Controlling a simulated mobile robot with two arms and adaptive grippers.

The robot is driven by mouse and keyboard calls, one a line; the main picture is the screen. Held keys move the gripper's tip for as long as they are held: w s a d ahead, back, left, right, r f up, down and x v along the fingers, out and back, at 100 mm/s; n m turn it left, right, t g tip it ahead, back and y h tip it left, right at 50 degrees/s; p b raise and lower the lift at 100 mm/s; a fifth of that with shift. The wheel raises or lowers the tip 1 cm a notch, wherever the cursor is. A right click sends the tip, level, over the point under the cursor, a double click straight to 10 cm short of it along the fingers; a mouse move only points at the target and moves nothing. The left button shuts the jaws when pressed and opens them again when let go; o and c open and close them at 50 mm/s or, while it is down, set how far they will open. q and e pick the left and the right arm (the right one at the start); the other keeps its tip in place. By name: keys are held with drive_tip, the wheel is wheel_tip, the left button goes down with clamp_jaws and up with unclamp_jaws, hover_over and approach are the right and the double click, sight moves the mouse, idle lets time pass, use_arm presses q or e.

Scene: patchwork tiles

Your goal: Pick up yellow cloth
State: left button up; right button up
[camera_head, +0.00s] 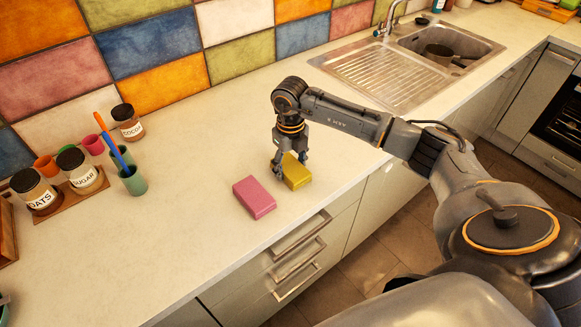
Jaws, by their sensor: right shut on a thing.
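The yellow cloth (297,174) is a small block-like yellow piece at the front part of the pale counter. My right gripper (280,165) points down over it and is shut on its left end. The gripper hides part of that end. I cannot tell whether the cloth rests on the counter or is slightly raised. My left gripper does not show.
A pink block (254,198) lies just left of the yellow cloth. Jars (77,165) and a green cup (132,181) with brushes stand at the left. A steel sink (437,45) holding a pot (438,53) is at the back right. The counter's middle is clear.

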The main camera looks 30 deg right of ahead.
drive_tip(key=shift+r+b, duration=0.25)
drive_tip(key=shift+b, duration=0.05)
wheel_tip(320, 180, up, 2)
drive_tip(key=shift+w+r+b, duration=0.1)
drive_tip(key=shift+r+b, duration=0.1)
drive_tip(key=shift+b, duration=0.7)
drive_tip(key=s+r, duration=0.2)
drive_tip(key=r, duration=0.1)
drive_tip(key=s+a+r+b, duration=0.1)
drive_tip(key=s+r, duration=0.2)
drive_tip(key=shift+a, duration=0.15)
drive_tip(key=s+a+r+b, duration=0.2)
drive_tip(key=s+r, duration=0.2)
drive_tip(key=s, duration=0.4)
drive_tip(key=shift+s+a, duration=0.3)
drive_tip(key=shift+s, duration=0.05)
